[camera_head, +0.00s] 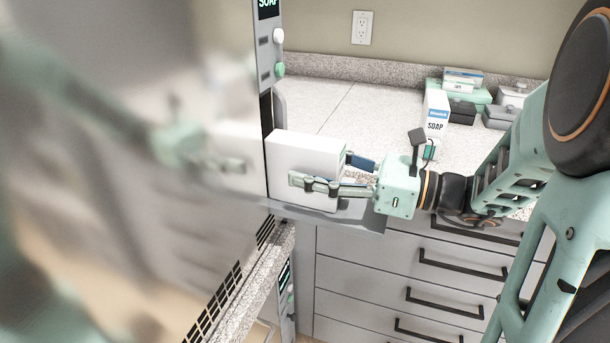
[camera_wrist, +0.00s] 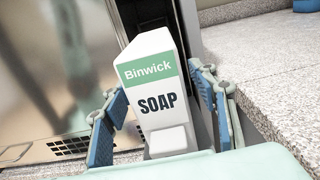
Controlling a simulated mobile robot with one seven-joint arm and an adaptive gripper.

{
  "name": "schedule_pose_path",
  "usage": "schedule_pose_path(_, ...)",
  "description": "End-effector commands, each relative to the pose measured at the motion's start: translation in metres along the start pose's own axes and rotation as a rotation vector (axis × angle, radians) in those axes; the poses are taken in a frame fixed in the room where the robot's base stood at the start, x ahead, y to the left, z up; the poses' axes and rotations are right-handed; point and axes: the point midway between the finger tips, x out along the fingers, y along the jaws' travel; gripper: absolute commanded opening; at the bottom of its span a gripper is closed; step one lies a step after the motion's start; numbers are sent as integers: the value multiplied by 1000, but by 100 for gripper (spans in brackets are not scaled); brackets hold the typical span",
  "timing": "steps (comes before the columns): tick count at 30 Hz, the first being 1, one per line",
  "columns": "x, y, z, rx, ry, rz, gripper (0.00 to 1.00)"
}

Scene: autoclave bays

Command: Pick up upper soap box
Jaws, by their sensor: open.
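A white soap box (camera_head: 305,160) stands on a grey metal ledge (camera_head: 365,218) against the reflective metal front. In the wrist view the soap box (camera_wrist: 158,92) has a green "Binwick" band and dark "SOAP" lettering, and appears slightly tilted. My gripper (camera_head: 322,168) reaches in from the right with its fingers on either side of the box. In the wrist view my gripper (camera_wrist: 160,82) is open, one blue-padded finger left of the box and one right. A gap shows on the left; contact on the right cannot be told.
On the counter (camera_head: 395,115) behind stand another soap box with a blue band (camera_head: 436,112), a green box (camera_head: 468,90) and several dark and grey containers. The reflective metal panel (camera_head: 130,170) fills the left side. Drawers with black handles (camera_head: 450,262) lie below. The counter's left part is clear.

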Motion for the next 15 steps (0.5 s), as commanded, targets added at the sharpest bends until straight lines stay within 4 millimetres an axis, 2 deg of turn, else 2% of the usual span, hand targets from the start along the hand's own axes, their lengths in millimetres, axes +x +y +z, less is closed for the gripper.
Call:
schedule_pose_path(4, 14, 0, 0, 0, 0, 0, 54)
schedule_pose_path(11, 16, -1, 1, 0, -1, -2, 54)
schedule_pose_path(15, 16, -1, 0, 0, 0, -2, 40)
